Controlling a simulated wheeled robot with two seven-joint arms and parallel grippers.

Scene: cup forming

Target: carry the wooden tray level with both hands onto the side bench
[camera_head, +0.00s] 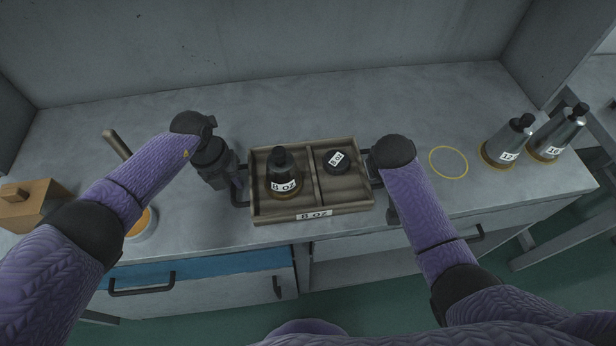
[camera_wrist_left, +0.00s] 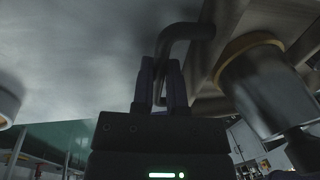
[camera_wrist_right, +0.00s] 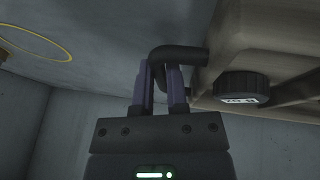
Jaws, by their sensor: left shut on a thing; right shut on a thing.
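The wooden tray (camera_head: 312,212) sits at the middle of the grey worktop, near its front edge; I cannot tell whether it touches the surface. Its left compartment holds a dark bottle (camera_head: 282,172) labelled "8 oz", upright. Its right compartment holds a round black cap (camera_head: 337,161) with a label. My left gripper (camera_head: 238,190) is shut on the tray's left handle, and the handle shows between the fingers in the left wrist view (camera_wrist_left: 168,80). My right gripper (camera_wrist_right: 163,75) is shut on the right handle (camera_wrist_right: 180,54); in the head view my own arm mostly hides it.
Right of the tray are a bare yellow ring (camera_head: 448,163) and two steel bottles, "12" (camera_head: 508,142) and "16" (camera_head: 556,133). At left are a wooden block (camera_head: 30,203) and a bowl (camera_head: 143,225) with orange contents. A grey bench frame (camera_head: 560,215) stands at far right.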

